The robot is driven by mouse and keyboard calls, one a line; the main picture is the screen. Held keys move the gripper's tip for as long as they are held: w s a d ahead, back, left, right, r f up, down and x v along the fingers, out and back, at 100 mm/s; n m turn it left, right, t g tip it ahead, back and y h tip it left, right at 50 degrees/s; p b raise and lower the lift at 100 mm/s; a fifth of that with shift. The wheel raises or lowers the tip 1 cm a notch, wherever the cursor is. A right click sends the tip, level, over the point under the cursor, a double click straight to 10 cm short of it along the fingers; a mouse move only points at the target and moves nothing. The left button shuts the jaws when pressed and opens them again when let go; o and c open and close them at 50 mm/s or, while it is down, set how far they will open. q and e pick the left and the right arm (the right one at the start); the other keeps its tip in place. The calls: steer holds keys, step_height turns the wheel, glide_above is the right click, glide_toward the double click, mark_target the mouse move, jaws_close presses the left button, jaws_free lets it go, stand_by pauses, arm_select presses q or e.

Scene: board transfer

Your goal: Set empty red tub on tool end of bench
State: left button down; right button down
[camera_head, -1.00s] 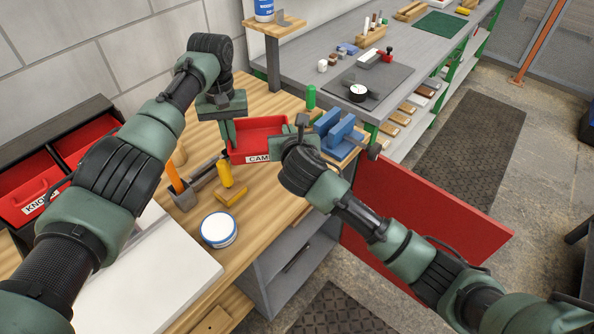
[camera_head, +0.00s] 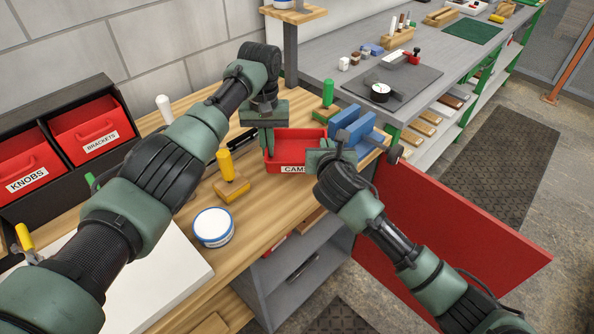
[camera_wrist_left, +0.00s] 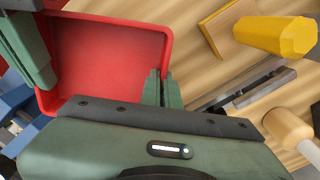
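The red tub (camera_head: 290,135), labelled CAMS, is over the wooden bench top near the vise. Its inside looks empty in the left wrist view (camera_wrist_left: 105,60). My left gripper (camera_head: 267,145) is at the tub's left wall; in the left wrist view its fingers (camera_wrist_left: 163,88) are close together on the tub's rim. My right gripper (camera_head: 320,160) is at the tub's right wall and appears closed on it; it partly hides that side. It also shows at the upper left of the left wrist view (camera_wrist_left: 32,55). I cannot tell whether the tub's base touches the bench.
The blue vise (camera_head: 352,130) is just right of the tub, with a green cylinder (camera_head: 327,95) behind. A yellow-handled tool (camera_head: 225,165), a wooden block (camera_head: 231,190) and a white lidded tin (camera_head: 213,227) stand nearer me. KNOBS and BRACKETS bins (camera_head: 88,130) are at left.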

steer(key=shift+s+f, duration=0.1)
